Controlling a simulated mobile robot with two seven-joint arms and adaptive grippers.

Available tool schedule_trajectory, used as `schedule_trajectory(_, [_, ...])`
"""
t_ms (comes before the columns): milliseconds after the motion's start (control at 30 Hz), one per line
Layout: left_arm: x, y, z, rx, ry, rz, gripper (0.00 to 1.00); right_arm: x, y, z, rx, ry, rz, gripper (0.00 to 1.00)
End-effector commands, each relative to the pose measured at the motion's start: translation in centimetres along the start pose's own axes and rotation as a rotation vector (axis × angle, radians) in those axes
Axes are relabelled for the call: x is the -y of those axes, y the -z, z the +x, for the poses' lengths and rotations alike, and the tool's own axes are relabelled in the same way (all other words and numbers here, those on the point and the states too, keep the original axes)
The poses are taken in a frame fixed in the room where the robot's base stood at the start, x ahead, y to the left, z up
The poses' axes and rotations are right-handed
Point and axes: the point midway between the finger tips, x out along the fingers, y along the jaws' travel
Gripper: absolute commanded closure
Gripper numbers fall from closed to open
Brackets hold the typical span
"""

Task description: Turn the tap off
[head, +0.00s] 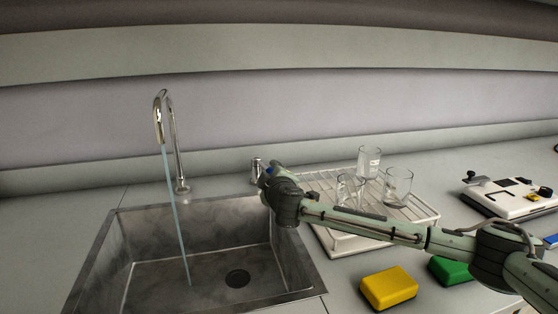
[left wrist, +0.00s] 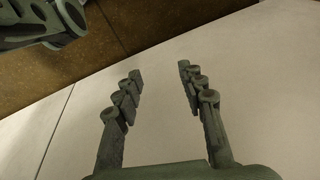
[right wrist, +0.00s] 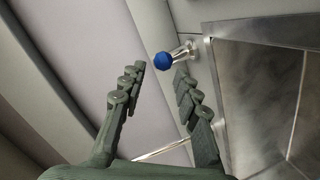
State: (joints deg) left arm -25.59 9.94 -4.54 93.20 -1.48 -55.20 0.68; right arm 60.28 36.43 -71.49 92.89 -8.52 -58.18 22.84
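The chrome tap (head: 177,150) stands behind the sink, and a stream of water (head: 174,215) falls from its curved spout into the basin. A small metal tap handle (head: 255,168) stands on the counter to the right of the spout; in the right wrist view it has a round blue knob (right wrist: 163,61). My right gripper (right wrist: 160,75) is open and empty, with the knob just beyond and between its fingertips. In the head view my right gripper (head: 268,176) is close beside the handle and partly covers it. My left gripper (left wrist: 160,82) is open and empty, above a pale surface.
The steel sink (head: 95,270) fills the lower left. A white drying rack (head: 335,240) with several glasses stands right of it, under my right arm. A yellow sponge (head: 389,288) and a green sponge (head: 449,270) lie in front. A white instrument (head: 505,203) stands far right.

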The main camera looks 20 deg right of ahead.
Motion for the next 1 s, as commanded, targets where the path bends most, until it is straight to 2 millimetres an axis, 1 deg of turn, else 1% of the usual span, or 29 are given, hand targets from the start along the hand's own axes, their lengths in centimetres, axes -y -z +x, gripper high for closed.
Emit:
schedule_trajectory(67, [0.0,-0.2,0.2,0.002,0.0,0.001,0.6,0.2,-0.1,0.4,0.0,0.005,0.001,0.68])
schedule_trajectory(133, [0.0,-0.3,0.3,0.004,0.0,0.003,0.6,0.2,0.0,1.3,0.0,0.004,0.001,0.68])
schedule_trajectory(300, [-0.1,-0.8,0.8,0.009,0.002,0.009,0.6,0.2,0.0,4.2,0.001,0.002,0.0,0.68])
schedule_trajectory(500, [-0.1,-1.4,1.3,0.015,0.003,0.015,0.6,0.2,0.0,6.7,0.001,0.002,-0.001,0.68])
schedule_trajectory(700, [-0.1,-2.0,1.7,0.023,0.004,0.018,0.6,0.2,0.0,7.6,0.0,0.002,0.0,0.68])
schedule_trajectory(900, [-0.1,-1.9,1.7,0.019,0.004,0.019,0.6,0.2,-0.1,7.6,-0.001,0.003,0.0,0.68])
schedule_trajectory(933, [-0.1,-1.8,1.7,0.018,0.004,0.019,0.6,0.2,0.0,7.6,-0.001,0.003,0.0,0.7])
schedule_trajectory(1000, [-0.1,-1.8,1.7,0.017,0.004,0.019,0.6,0.2,-0.1,7.6,-0.001,0.003,0.0,0.78])
